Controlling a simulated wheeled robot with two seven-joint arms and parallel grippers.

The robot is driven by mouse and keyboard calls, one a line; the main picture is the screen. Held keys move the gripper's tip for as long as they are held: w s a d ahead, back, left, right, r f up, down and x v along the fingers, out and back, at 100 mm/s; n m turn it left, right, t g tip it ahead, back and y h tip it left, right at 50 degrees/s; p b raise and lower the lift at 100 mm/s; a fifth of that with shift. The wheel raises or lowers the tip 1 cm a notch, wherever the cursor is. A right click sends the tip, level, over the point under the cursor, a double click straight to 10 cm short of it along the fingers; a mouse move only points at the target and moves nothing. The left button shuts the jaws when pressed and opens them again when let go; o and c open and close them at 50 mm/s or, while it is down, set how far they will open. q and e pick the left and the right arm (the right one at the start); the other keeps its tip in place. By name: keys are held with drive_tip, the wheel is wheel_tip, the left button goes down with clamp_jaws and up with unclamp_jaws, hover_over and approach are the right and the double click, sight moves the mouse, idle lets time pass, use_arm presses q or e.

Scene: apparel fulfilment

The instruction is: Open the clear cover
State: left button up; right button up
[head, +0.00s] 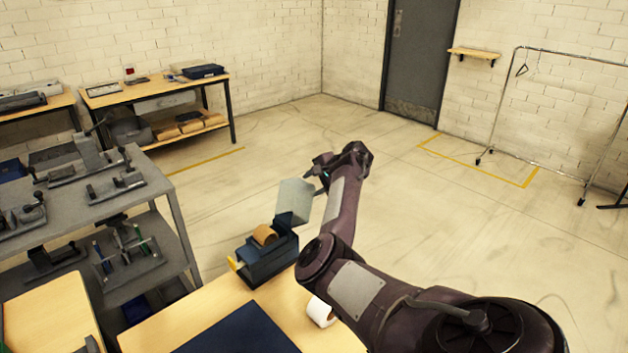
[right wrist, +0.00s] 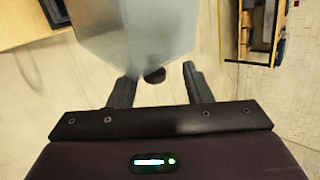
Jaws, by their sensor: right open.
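The clear cover (head: 295,196) is a translucent panel standing raised and tilted at the back of a dark tape dispenser (head: 268,262). The dispenser sits at the table's far edge and holds a brown tape roll (head: 264,235). My right gripper (head: 318,180) is beside the cover's upper right edge. In the right wrist view the cover (right wrist: 138,35) fills the upper middle, and a small dark knob at its near edge lies between the spread fingers (right wrist: 157,78). The fingers are open; contact cannot be told. My left gripper is out of view.
A white roll (head: 320,311) lies on the wooden table (head: 195,318) under my right arm, near a dark blue mat (head: 238,333). A grey shelf with metal fixtures (head: 110,185) stands at left. The floor beyond the dispenser is clear.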

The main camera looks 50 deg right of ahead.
drive_tip(key=b+v, duration=0.1)
drive_tip(key=v, duration=0.6)
drive_tip(key=shift+s+r, duration=0.25)
drive_tip(key=shift+s, duration=0.05)
idle(0.4)
